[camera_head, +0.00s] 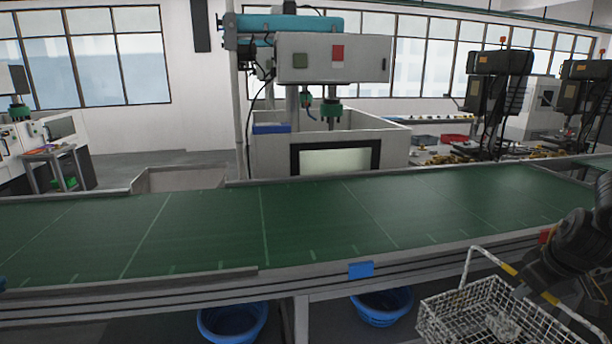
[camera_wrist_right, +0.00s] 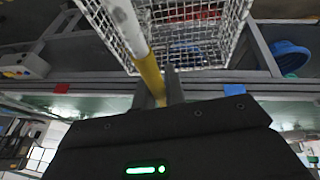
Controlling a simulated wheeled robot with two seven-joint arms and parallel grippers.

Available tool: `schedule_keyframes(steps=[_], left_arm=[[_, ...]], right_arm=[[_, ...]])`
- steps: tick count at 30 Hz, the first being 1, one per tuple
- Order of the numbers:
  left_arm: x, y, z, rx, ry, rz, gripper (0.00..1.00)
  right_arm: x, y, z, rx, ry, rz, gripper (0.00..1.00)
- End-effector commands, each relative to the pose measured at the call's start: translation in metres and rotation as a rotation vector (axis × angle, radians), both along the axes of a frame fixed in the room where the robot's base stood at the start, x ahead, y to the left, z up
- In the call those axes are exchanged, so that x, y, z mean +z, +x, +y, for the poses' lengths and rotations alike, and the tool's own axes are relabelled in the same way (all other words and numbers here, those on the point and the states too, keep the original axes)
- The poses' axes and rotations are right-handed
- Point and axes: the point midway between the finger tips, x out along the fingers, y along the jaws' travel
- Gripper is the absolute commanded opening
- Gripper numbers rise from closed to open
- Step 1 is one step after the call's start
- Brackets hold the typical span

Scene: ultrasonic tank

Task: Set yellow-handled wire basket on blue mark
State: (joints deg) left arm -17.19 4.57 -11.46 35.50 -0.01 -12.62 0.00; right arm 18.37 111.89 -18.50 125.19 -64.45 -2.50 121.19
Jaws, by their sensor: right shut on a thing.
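The wire basket (camera_head: 455,318) hangs at the lower right of the head view, in front of the conveyor and below its front edge. Its handle has a yellow grip (camera_head: 502,262). My right gripper (camera_head: 527,288) is shut on that yellow handle. The wrist view shows the fingers (camera_wrist_right: 160,88) around the yellow part, with the basket mesh (camera_wrist_right: 185,45) beyond. A greyish thing lies in the basket, too unclear to name. The blue mark (camera_head: 361,269) is on the conveyor's front rail, left of the basket. My left gripper is not in view.
The green conveyor belt (camera_head: 300,220) is clear across the middle. A red mark (camera_head: 546,236) is on its front rail near my right arm. Blue tubs (camera_head: 232,322) stand below the conveyor. A machine with a tank (camera_head: 275,155) stands behind it.

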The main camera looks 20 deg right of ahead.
Motion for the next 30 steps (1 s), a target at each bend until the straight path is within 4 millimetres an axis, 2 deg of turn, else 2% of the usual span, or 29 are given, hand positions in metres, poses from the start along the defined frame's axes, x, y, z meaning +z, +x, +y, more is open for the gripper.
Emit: schedule_keyframes(steps=[5,11,15,18,24,30], left_arm=[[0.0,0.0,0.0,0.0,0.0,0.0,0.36],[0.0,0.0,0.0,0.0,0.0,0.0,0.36],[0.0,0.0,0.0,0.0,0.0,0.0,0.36],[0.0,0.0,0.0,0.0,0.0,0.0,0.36],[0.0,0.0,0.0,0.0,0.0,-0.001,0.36],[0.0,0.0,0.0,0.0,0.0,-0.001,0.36]], right_arm=[[-0.031,-0.015,0.002,-0.031,0.001,-0.004,0.0],[-0.078,-0.031,0.018,-0.044,0.004,0.001,0.0],[-0.111,-0.036,0.041,-0.029,0.007,-0.001,0.0],[-0.129,-0.036,0.059,-0.007,0.007,-0.005,0.0],[-0.156,-0.033,0.096,0.058,0.006,-0.008,0.0],[-0.172,-0.026,0.131,0.134,0.003,-0.009,0.0]])
